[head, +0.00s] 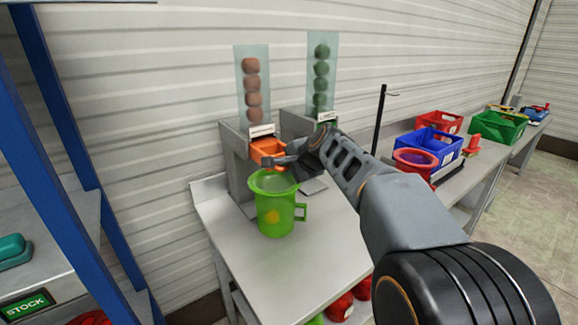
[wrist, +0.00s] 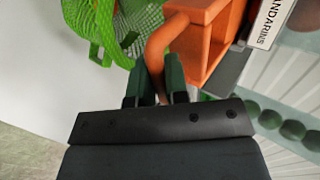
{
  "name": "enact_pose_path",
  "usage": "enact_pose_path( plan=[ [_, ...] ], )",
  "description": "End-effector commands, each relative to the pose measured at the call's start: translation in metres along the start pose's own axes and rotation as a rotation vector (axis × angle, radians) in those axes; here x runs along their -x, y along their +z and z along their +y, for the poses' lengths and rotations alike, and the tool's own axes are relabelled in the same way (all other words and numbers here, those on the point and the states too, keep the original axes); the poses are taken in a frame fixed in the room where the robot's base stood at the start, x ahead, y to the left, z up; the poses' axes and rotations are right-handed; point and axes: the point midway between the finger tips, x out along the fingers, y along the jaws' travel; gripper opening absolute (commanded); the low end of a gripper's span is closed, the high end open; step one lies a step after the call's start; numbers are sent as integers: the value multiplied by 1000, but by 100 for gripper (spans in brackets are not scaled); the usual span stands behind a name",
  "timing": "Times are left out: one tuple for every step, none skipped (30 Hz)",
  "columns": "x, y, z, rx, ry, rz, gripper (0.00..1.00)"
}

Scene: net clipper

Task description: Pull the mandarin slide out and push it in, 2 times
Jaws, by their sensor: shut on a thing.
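The mandarin slide (head: 268,150) is an orange box-shaped drawer. It sticks out of the front of the left grey dispenser (head: 236,160), above a green mesh jug (head: 275,205). A clear tube (head: 252,85) of stacked orange-brown mandarins stands on this dispenser. My gripper (head: 290,160) is at the front of the slide. In the wrist view my gripper (wrist: 157,82) is shut on the slide's curved orange handle (wrist: 163,38). The slide's open box (wrist: 208,40) and the mandarins label (wrist: 268,20) show beside it. An orange patch shows through the jug's wall.
A second dispenser with a tube of green fruit (head: 321,75) stands to the right. Blue (head: 436,146), red (head: 440,121) and green (head: 498,127) crates stand on the counter further right. A blue rack post (head: 55,110) is at left. The table front (head: 300,270) is clear.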

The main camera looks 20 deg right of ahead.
Motion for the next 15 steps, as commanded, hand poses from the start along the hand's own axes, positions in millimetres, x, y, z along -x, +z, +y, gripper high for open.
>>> enact_pose_path(
  plan=[
    [-1,0,-3,0,-2,1,0],
    [-2,0,-4,0,-2,1,0],
    [-4,0,-6,0,-1,1,0],
    [-5,0,-7,0,-1,0,0],
    [-6,0,-9,0,-1,0,0],
    [-9,0,-11,0,-2,0,0],
    [-10,0,-12,0,-1,0,0],
    [-12,0,-14,0,-2,0,0],
    [-14,0,-15,0,-2,1,0],
    [-16,0,-17,0,-2,1,0],
    [-18,0,-18,0,-2,1,0],
    [-20,0,-20,0,-2,1,0],
    [-22,0,-21,0,-2,0,0],
    [-23,0,-23,0,-3,0,0],
    [-25,0,-25,0,-3,0,0]
  ],
)
